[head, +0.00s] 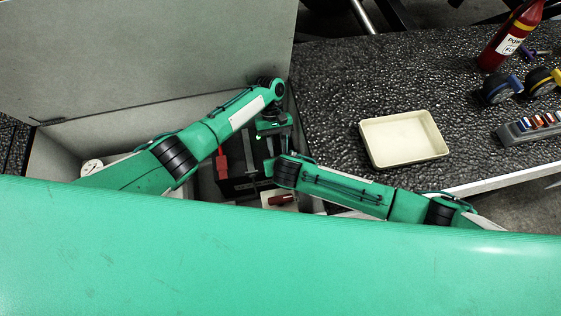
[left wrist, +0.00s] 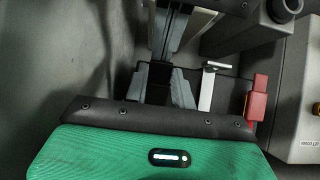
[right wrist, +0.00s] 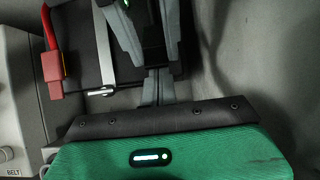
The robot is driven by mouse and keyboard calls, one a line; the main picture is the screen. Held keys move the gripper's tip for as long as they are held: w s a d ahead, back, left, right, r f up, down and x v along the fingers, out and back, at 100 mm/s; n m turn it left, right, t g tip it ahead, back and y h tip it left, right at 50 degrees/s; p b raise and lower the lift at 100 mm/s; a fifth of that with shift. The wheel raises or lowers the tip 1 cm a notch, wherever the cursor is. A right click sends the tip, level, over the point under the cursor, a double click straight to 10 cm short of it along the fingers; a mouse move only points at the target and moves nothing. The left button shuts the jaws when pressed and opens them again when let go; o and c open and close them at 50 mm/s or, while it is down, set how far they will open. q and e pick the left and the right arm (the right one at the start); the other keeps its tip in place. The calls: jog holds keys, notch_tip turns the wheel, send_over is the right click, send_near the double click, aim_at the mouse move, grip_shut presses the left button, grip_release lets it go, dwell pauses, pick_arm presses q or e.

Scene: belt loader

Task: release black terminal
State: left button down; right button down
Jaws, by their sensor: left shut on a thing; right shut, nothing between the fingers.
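My left gripper (head: 272,126) reaches down into the open compartment, over the dark battery (head: 240,184). In the left wrist view its fingers (left wrist: 162,84) are shut on a dark piece, which looks like the black terminal (left wrist: 158,92); the fingers hide most of it. My right gripper also shows in the right wrist view (right wrist: 158,86); it is shut and empty, close beside the left one over the battery. The red terminal (head: 222,165) sits at the other side of the battery and also shows in both wrist views (left wrist: 258,94) (right wrist: 52,68).
A metal strap (left wrist: 208,88) crosses the battery between the terminals. Compartment walls stand close around both grippers. A panel with a red handle (head: 282,200) is near, and a gauge (head: 92,167) is left. A cream tray (head: 404,139) and red bottle (head: 508,38) stand on the black belt.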

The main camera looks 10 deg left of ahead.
pick_arm(q)
jog(key=c, duration=1.2)
grip_release()
jog(key=shift+s+f, duration=0.1)
jog(key=shift+f, duration=0.1)
jog(key=shift+o, duration=0.2)
jog(key=shift+r, duration=0.15)
